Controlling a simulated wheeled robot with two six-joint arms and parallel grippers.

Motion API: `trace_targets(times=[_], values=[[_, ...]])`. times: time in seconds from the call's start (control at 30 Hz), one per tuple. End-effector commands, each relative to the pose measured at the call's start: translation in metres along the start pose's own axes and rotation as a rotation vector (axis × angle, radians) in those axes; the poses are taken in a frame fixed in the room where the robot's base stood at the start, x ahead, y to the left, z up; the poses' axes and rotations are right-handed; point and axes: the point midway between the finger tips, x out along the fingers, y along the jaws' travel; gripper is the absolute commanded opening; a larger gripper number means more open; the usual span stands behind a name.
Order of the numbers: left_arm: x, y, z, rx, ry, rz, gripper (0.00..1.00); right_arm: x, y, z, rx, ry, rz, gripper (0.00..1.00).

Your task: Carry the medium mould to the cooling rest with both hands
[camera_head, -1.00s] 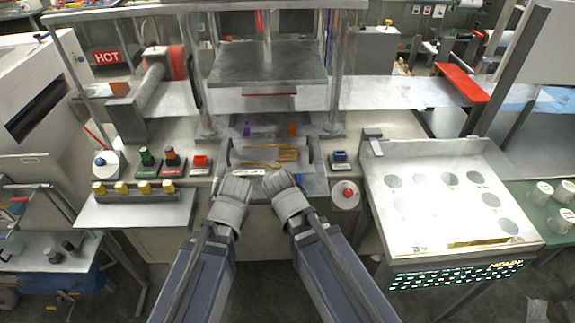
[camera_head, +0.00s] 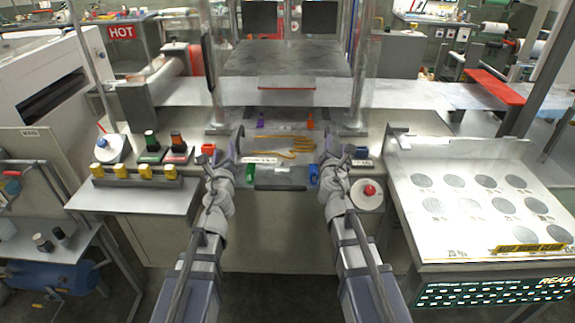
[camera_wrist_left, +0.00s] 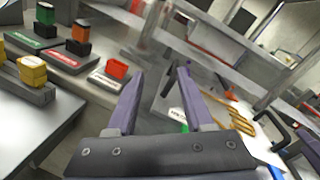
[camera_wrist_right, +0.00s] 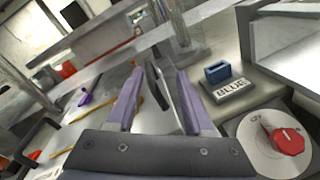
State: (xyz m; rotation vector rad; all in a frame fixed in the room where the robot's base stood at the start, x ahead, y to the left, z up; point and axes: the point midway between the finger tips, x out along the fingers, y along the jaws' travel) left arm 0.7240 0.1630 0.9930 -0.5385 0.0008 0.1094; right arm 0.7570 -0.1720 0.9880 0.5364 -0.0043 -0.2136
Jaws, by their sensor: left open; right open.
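The medium mould appears to be the pale plate (camera_head: 262,153) with a golden hand-shaped outline (camera_head: 290,146), lying flat under the raised press head in the middle. It has a dark upright handle at each side. My left gripper (camera_head: 228,158) is open at the mould's left side, by the left handle. My right gripper (camera_head: 346,160) is open at the right side. In the right wrist view a dark handle plate (camera_wrist_right: 158,86) shows between the open fingers, with contact unclear. I cannot tell which surface is the cooling rest.
A white panel with dark round discs (camera_head: 440,182) is at right. Yellow blocks (camera_head: 146,172) stand on the left shelf. Press posts (camera_head: 364,70) flank the mould. Green (camera_head: 250,173) and blue clips sit in front.

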Motion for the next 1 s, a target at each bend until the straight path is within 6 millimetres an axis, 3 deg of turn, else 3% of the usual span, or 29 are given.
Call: trace_targets(times=[0.03, 0.1, 0.3, 0.73, 1.0], values=[[0.004, 0.003, -0.013, 0.096, 0.006, -0.045, 0.52, 0.007, -0.002, -0.012, -0.095, -0.001, 0.044, 0.52], [0.006, -0.001, -0.019, 0.203, 0.016, -0.095, 0.52, 0.011, 0.003, -0.017, -0.2, 0.001, 0.093, 0.52], [0.007, -0.006, -0.027, 0.34, 0.03, -0.16, 0.52, 0.014, 0.009, -0.022, -0.336, 0.004, 0.154, 0.52], [0.009, -0.008, -0.027, 0.345, 0.031, -0.163, 0.52, 0.015, 0.01, -0.022, -0.341, 0.004, 0.156, 0.52], [0.034, -0.012, -0.029, 0.344, 0.031, -0.163, 0.52, 0.031, 0.013, -0.023, -0.34, 0.004, 0.156, 0.52]])
